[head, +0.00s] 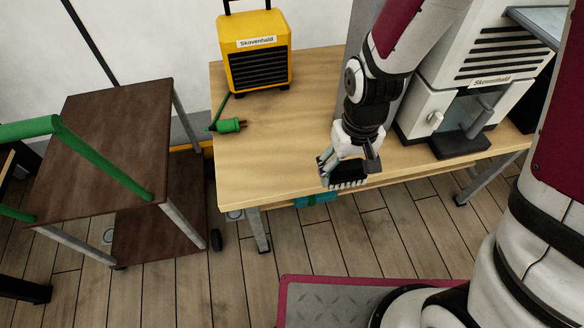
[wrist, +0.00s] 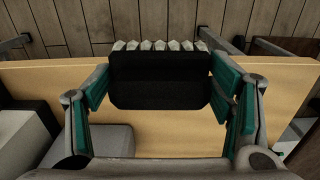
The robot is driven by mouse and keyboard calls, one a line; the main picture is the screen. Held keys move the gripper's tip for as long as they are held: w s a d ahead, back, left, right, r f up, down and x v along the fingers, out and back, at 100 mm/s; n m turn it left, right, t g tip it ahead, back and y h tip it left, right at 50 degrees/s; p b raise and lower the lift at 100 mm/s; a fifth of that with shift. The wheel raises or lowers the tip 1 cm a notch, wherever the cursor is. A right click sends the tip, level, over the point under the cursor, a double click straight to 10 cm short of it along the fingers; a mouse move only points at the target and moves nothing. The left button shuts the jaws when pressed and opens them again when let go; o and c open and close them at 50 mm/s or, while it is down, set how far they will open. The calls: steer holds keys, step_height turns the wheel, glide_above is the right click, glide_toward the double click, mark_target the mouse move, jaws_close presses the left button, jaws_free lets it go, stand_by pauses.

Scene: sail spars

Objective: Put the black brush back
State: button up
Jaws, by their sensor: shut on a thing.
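The black brush (head: 348,174) is at the front edge of the wooden table in the head view, with a row of tufts along its lower edge. In the wrist view the brush (wrist: 160,82) is a dark block with pale bristle tufts along its far side. My gripper (head: 342,165) is shut on it, and the green-padded fingers (wrist: 160,76) are on its left and right sides. The brush appears held over the table's front edge; I cannot tell whether it touches the tabletop.
The wooden table (head: 270,140) carries a yellow heater (head: 254,50), a green plug (head: 230,126) and a white machine (head: 465,90). A dark brown cart (head: 110,130) with a green handle stands left. A teal object (head: 316,198) shows below the table's front edge. The table's left half has clear room.

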steer(key=shift+s+a+f+b, duration=0.1)
steer(key=shift+s+f+b, duration=0.2)
steer(key=shift+f, duration=0.25)
steer(key=shift+s+a+f+b, duration=0.1)
steer(key=shift+s+f+b, duration=0.1)
steer(key=shift+f+b, duration=0.3)
steer(key=b, duration=0.2)
glide_above(291, 162)
steer(key=shift+d+f, duration=0.1)
steer(key=shift+f, duration=0.7)
steer(key=shift+w+f+b, duration=0.1)
steer(key=shift+f+b, duration=0.85)
steer(key=shift+f, duration=0.75)
steer(key=shift+f, duration=0.1)
steer(key=shift+f, duration=0.1)
steer(key=o, duration=1.4)
step_height(291, 162, up, 12)
steer(key=p, duration=0.4)
steer(key=shift+r, duration=0.2)
